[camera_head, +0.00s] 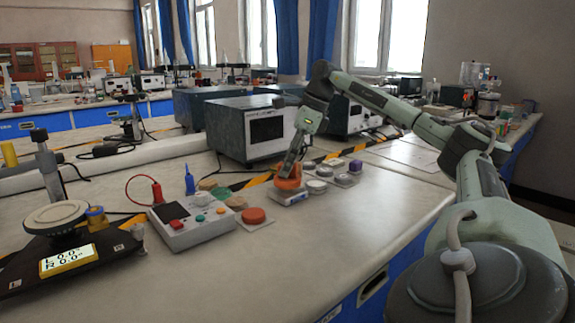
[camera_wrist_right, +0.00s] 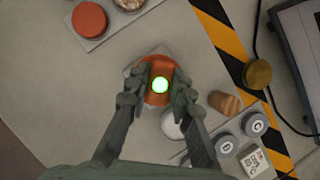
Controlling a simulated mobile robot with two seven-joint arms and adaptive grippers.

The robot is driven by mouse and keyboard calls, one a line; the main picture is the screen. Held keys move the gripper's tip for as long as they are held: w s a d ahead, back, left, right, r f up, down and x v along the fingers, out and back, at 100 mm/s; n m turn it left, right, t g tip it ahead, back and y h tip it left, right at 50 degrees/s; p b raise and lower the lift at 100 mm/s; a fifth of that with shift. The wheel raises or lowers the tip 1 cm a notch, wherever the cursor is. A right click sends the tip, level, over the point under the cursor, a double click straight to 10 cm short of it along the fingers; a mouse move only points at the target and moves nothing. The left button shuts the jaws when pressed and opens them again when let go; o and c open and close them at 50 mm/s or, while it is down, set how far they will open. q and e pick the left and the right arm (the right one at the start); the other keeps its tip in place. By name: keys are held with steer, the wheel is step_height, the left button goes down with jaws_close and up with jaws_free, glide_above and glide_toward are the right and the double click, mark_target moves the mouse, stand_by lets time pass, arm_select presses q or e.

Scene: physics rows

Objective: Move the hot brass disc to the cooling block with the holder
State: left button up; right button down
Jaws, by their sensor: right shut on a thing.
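My right gripper (camera_head: 290,172) is shut on an orange piece (camera_head: 287,184), which may be the holder. I cannot tell for certain which thing is the cooling block. My left gripper is not in view.
An orange-red disc (camera_head: 254,216) sits on a plate beside a control box (camera_head: 192,222). Several grey lettered discs (camera_wrist_right: 226,145) and a brown cork-like piece (camera_wrist_right: 225,103) stand close to the gripper. A large instrument (camera_head: 250,128) stands behind. The front bench (camera_head: 300,270) is clear.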

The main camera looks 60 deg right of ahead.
steer(key=shift+f+b, duration=0.45)
steer(key=shift+f, duration=0.15)
stand_by(0.6)
steer(key=shift+f, duration=0.15)
stand_by(0.9)
